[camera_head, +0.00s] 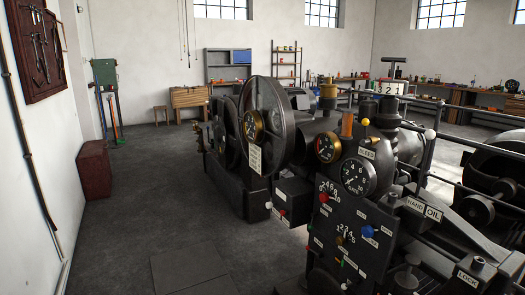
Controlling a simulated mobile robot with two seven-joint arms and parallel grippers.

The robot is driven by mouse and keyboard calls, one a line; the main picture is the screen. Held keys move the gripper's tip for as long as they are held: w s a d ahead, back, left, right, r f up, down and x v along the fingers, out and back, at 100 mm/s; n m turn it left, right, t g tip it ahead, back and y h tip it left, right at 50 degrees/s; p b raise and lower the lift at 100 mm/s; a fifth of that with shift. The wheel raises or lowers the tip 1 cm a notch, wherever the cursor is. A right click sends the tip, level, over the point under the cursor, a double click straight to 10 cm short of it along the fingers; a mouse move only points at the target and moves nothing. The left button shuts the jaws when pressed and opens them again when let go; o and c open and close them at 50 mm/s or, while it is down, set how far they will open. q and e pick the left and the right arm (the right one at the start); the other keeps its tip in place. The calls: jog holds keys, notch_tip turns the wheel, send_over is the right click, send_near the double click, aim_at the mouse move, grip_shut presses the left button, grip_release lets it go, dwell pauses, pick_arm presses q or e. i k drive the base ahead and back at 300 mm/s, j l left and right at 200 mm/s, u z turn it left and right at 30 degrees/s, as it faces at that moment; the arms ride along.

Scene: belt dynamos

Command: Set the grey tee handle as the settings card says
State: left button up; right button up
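A dark grey T-shaped handle (393,61) stands upright on the machine at the upper right, with a white numbered plate (390,88) just below it. I cannot tell for certain that this is the task's tee handle, nor what setting it is at. A white card (255,158) hangs below a brass-rimmed gauge on the left part of the machine. Its writing is too small to read, and I cannot tell whether it is the settings card. Neither of my grippers is in view.
The large dark machine fills the middle and right. Its front panel (340,238) carries dials and coloured knobs, including a blue knob (368,231). A HAND OIL plate (423,208) and LOCK plate (468,279) are at right. Open floor (160,195) lies left.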

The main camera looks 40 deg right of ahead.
aim_at(393, 60)
jog(key=i+j+z, duration=0.15)
jog(key=i+z, duration=0.35)
jog(key=i+j+z, duration=0.25)
jog(key=z, duration=0.2)
jog(key=i+j+z, duration=0.3)
jog(key=j+z, duration=0.2)
jog(key=i+j+z, duration=0.2)
jog(key=j+z, duration=0.3)
jog(key=l+z, duration=0.15)
jog(key=l, duration=0.3)
jog(key=i+l+z, duration=0.15)
jog(key=l, duration=0.25)
jog(key=i+l+z, duration=0.1)
jog(key=l, duration=0.35)
jog(key=i+l+z, duration=0.15)
jog(key=l, duration=0.25)
